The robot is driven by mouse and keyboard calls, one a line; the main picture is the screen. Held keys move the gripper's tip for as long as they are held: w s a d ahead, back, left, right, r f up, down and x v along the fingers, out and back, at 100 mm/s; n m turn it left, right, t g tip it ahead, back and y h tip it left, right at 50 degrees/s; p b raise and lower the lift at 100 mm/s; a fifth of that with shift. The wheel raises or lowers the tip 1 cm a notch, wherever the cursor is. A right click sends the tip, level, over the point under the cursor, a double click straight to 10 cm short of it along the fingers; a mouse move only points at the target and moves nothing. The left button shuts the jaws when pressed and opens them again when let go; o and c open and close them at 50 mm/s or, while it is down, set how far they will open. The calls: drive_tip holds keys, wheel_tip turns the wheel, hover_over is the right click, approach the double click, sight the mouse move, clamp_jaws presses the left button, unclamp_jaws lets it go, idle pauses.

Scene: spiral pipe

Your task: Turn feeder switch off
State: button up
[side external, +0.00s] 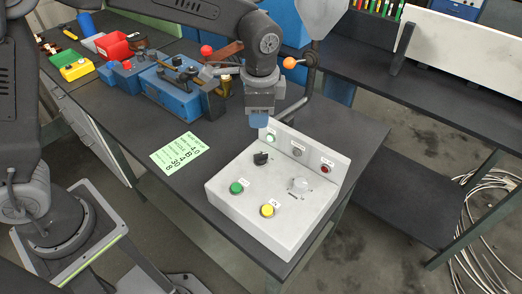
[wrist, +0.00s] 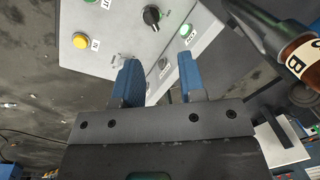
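A pale grey control box (side external: 245,218) stands on the dark table, with a raised back panel. A black rotary knob (side external: 261,158) sits on its top; it also shows in the wrist view (wrist: 152,16). A clear covered control (side external: 299,186) is to the right of the knob. I cannot read which control is labelled feeder. My gripper (side external: 260,122) is above the back of the box, pointing down, near the back panel. In the wrist view its two blue fingers (wrist: 160,70) are apart with nothing held between them. The left finger partly hides the clear control.
A green button (side external: 236,188) and a yellow button (side external: 267,210) are on the box top. The back panel carries a red light (side external: 326,168) and other small lights. A green paper (side external: 179,154) lies left.

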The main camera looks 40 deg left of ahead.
sight(261, 154)
drive_tip(key=f+n, duration=0.1)
drive_tip(key=f, duration=0.3)
drive_tip(key=f+n, duration=0.1)
drive_tip(key=f, duration=0.3)
drive_tip(key=f+h, duration=0.1)
drive_tip(key=f, duration=0.3)
drive_tip(key=shift+w+d+f+n+g, duration=0.15)
drive_tip(key=shift+w+f+n+g, duration=0.1)
drive_tip(key=shift+n+g, duration=0.15)
clamp_jaws()
